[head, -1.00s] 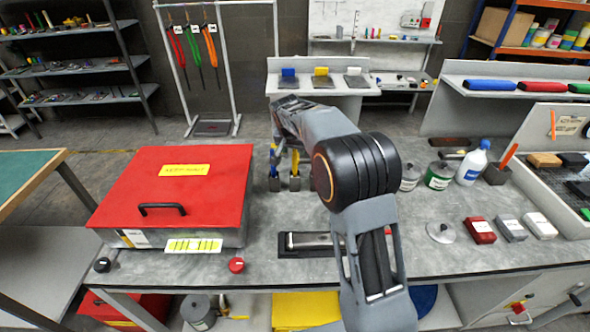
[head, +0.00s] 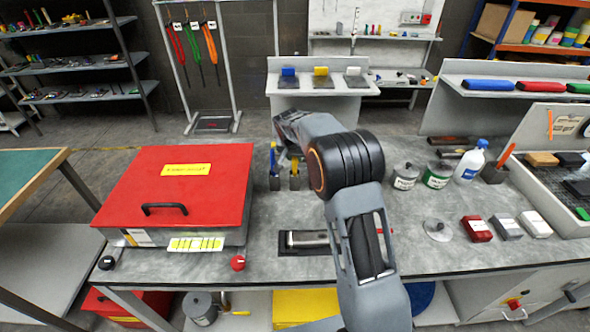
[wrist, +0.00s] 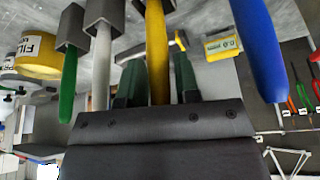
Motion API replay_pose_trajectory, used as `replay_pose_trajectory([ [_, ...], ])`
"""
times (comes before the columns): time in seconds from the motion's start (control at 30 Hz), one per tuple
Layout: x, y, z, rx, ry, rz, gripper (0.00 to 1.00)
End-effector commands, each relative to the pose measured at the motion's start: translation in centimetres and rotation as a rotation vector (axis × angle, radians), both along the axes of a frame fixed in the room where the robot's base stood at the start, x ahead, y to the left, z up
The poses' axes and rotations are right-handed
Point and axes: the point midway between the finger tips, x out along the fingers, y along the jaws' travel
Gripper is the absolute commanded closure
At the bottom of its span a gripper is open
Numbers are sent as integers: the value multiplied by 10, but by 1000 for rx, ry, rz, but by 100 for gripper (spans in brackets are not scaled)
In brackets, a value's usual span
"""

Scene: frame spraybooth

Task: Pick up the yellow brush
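The yellow brush (wrist: 156,45) stands in a grey holder, its handle toward me in the wrist view. My gripper (wrist: 157,72) has its two dark green fingers on either side of the yellow handle, with a narrow gap showing on each side. A white handle (wrist: 101,65) and a green handle (wrist: 68,88) are to the left of it, and a blue handle (wrist: 260,50) is to the right. In the head view, the blue brush (head: 273,162) stands in a holder, while my arm hides most of the gripper and the other brushes.
A red-lidded box (head: 185,190) stands on the grey bench (head: 330,270) left of the holders. Labelled tins (head: 405,177) and a white bottle (head: 470,163) stand to the right. A dark tray with a metal bar (head: 307,240) lies in front.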

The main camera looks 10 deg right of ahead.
Motion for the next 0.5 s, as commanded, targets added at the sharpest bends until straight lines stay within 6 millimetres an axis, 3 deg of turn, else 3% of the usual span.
replay_pose_trajectory([
  [0.3,0,0,0,0,0,0,100],
  [0.5,0,0,0,0,0,0,100],
])
